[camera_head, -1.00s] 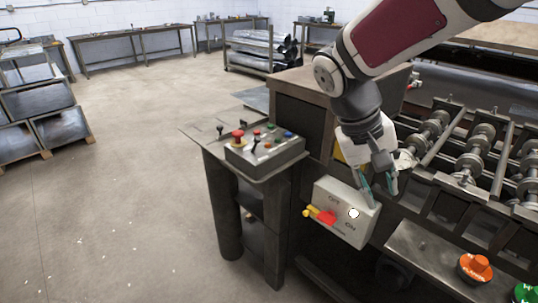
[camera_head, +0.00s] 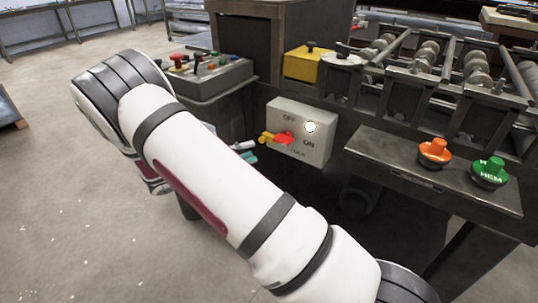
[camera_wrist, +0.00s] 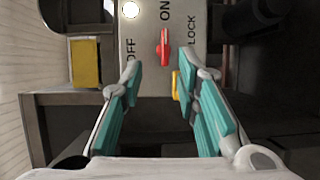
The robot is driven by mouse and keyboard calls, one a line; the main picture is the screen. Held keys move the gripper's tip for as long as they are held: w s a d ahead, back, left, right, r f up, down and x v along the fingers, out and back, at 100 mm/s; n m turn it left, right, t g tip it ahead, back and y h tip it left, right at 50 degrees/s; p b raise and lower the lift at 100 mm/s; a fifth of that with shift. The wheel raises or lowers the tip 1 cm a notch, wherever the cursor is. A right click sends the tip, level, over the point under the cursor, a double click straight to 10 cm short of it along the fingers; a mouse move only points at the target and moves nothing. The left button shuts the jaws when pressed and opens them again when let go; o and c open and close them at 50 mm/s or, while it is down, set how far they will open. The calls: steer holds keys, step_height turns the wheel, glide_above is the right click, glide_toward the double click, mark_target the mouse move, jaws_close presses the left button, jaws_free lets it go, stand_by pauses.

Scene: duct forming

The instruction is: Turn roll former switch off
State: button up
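The switch box (camera_head: 318,148) is a pale grey box on the front of the roll former, lettered OFF, ON and LOCK. Its red switch handle (camera_head: 284,138) points left in the head view, beside a yellow piece (camera_head: 266,138). In the wrist view, the red handle (camera_wrist: 163,48) shows ahead between my fingertips, with the yellow piece (camera_wrist: 176,84) below it to the right. My gripper (camera_wrist: 160,72) is open and empty, its teal-padded fingers on either side of the handle's line. In the head view my arm hides most of my gripper; only its fingertips (camera_head: 245,151) show, just left of the handle.
A control panel (camera_head: 208,75) with buttons and levers stands left of the box. A yellow box (camera_head: 304,66) is above it. Orange (camera_head: 434,152) and green (camera_head: 490,171) knobs sit on a ledge to the right. Open floor lies at left.

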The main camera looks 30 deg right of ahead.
mark_target(279, 142)
steer(key=shift+t, duration=0.3)
steer(key=d, duration=0.4)
steer(key=d+f+b, duration=0.1)
steer(key=d, duration=0.7)
steer(key=shift+w+d+f, duration=0.1)
steer(key=shift+d+f, duration=0.1)
steer(key=shift+d, duration=0.2)
jaws_close()
